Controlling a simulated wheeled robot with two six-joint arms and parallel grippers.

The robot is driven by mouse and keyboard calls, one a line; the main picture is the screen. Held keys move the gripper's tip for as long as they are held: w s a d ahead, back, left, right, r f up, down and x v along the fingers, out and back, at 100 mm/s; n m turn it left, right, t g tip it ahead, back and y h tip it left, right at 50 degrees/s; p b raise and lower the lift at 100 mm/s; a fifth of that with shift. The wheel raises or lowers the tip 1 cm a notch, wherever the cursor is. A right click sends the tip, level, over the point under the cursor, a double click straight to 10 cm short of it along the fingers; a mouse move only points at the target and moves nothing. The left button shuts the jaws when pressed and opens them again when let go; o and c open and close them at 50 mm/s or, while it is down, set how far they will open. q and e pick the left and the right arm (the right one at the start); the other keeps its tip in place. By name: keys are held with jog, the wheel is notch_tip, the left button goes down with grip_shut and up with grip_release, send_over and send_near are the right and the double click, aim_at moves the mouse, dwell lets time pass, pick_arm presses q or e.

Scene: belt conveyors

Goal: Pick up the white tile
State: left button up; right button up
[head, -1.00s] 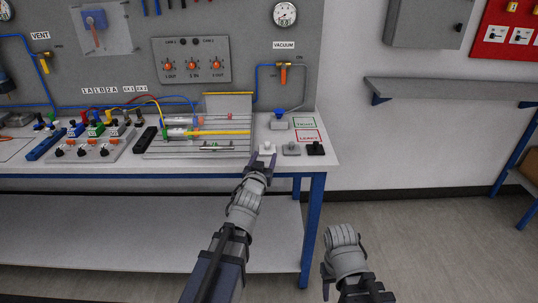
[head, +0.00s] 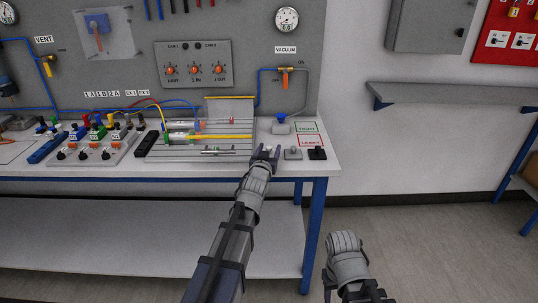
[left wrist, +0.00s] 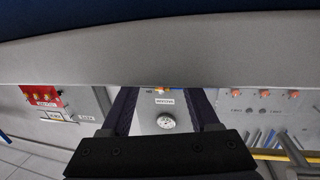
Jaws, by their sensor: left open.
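The white tile (head: 267,153) lies near the front of the bench top, at the left end of a short row of tiles. It is mostly covered by my left gripper (head: 267,150), which is open, with one finger at each side of it. I cannot tell whether the fingers touch it. In the left wrist view my left gripper (left wrist: 164,104) shows its two dark fingers apart; a pale grey band hides their tips, and I do not see the tile there. Of my right arm only the wrist and forearm show at the bottom of the head view.
A grey tile (head: 293,153) and a black tile (head: 317,153) stand close to the right. A slotted plate with cylinders (head: 200,153) is close to the left. Labelled cards (head: 308,140) lie behind.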

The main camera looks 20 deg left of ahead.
pick_arm(q)
jog(key=w, duration=0.4)
jog(key=shift+w+a+f, duration=0.15)
jog(key=shift+w+a, duration=0.1)
jog(key=shift+a, duration=0.1)
grip_shut()
dwell(0.4)
